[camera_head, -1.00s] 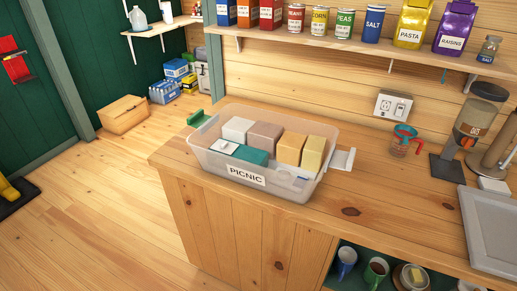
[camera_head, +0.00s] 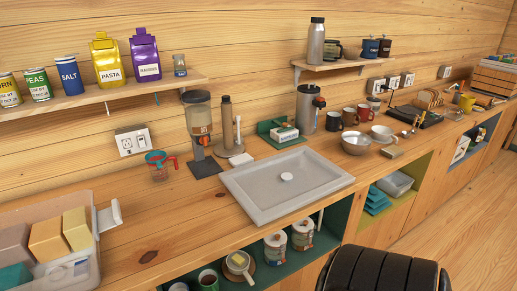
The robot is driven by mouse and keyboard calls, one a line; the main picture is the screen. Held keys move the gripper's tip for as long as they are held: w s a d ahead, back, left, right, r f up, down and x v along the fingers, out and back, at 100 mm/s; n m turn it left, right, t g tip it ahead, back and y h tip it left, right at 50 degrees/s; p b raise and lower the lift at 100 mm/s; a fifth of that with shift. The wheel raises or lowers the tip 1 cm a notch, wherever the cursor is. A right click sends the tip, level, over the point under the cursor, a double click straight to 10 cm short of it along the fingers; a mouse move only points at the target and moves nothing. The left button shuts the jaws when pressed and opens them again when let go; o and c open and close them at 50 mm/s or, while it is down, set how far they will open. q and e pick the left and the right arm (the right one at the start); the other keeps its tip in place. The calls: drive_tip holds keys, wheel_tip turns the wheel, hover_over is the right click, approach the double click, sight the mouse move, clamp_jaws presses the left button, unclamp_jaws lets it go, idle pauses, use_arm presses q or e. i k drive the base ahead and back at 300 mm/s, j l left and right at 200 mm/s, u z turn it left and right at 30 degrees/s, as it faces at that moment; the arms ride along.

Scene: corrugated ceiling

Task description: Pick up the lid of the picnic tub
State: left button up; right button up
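The clear picnic tub (camera_head: 97,262) is at the lower left on the wooden counter, cut off by the frame edge. It is uncovered, with grey, tan and teal blocks inside and a white clip-like handle (camera_head: 109,216) out on its right side. A grey rectangular lid-like panel (camera_head: 250,196) with a raised rim and a round white knob (camera_head: 286,177) lies flat on the counter, right of the tub. Neither of my grippers is in view.
Behind the panel stand a dispenser (camera_head: 198,123), a grey bottle (camera_head: 227,125) and a green-backed holder (camera_head: 283,134). A metal bowl (camera_head: 356,143) is to its right. Bare counter (camera_head: 185,225) lies between tub and panel. A black ribbed object (camera_head: 385,270) is at bottom right.

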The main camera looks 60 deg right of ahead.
sight(273, 187)
drive_tip(key=l+z, duration=0.2)
drive_tip(key=z, duration=0.15)
drive_tip(key=l+z, duration=0.2)
drive_tip(key=z, duration=0.2)
drive_tip(key=i+l+z, duration=0.15)
drive_tip(key=z, duration=0.2)
